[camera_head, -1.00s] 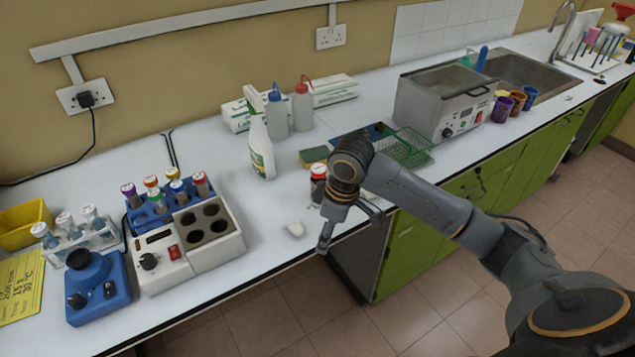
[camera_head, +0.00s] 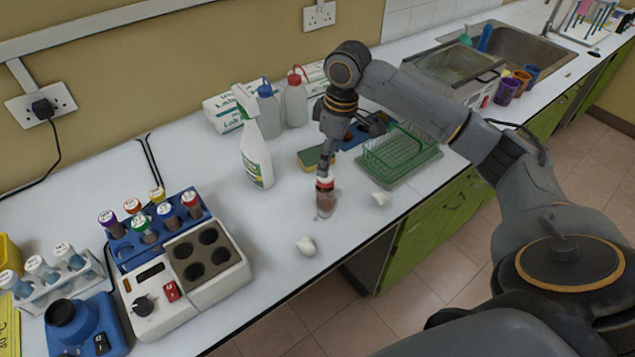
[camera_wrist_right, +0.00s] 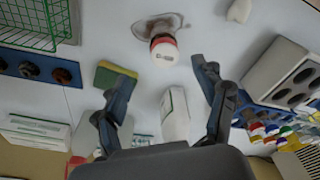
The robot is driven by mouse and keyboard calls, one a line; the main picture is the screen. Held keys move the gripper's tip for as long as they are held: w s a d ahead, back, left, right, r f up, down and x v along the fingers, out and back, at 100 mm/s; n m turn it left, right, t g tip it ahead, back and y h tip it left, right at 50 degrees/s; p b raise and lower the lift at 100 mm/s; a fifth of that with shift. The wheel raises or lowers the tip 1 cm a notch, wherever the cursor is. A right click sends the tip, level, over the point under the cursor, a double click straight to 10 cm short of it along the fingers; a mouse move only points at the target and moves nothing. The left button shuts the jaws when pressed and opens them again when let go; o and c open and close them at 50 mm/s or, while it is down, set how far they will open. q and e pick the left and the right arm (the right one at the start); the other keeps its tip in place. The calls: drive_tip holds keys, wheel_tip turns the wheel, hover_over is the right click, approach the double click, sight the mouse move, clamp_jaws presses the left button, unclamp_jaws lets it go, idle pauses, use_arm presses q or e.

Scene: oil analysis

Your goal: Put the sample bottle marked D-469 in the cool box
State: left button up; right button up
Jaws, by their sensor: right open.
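A small clear bottle (camera_head: 325,202) with brown contents and a red and white cap stands on the white bench. Its cap also shows in the right wrist view (camera_wrist_right: 163,52); the marking is too small to read. My right gripper (camera_head: 345,152) is above and behind the bottle, and one finger overlaps the cap in the head view. In the right wrist view the gripper (camera_wrist_right: 162,74) is open and empty, with its fingers spread and the cap just beyond the gap. No cool box shows, and my left gripper is out of view.
White lumps (camera_head: 306,246) (camera_head: 380,199) lie near the bottle. A spray bottle (camera_head: 256,152), a sponge (camera_head: 311,158) and a green wire basket (camera_head: 400,152) surround it. A white heating block (camera_head: 222,284) and blue tube rack (camera_head: 124,250) are at left. The front bench between is mostly clear.

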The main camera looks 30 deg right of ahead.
sight(327, 179)
drive_tip(key=f, duration=0.6)
drive_tip(key=shift+s+a+f+p, duration=0.1)
drive_tip(key=shift+a+f+p, duration=0.2)
drive_tip(key=shift+f+p, duration=0.1)
drive_tip(key=shift+f, duration=0.25)
drive_tip(key=f+p, duration=0.1)
drive_tip(key=f, duration=0.3)
drive_tip(key=shift+a+f+p, duration=0.1)
drive_tip(key=shift+a+p, duration=0.1)
drive_tip(key=shift+p, duration=0.1)
drive_tip(key=shift+f, duration=0.45)
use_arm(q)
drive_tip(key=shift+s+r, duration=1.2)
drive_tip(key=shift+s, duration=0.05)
use_arm(e)
drive_tip(key=c, duration=1.4)
drive_tip(key=shift+r, duration=0.1)
drive_tip(key=shift+c, duration=0.2)
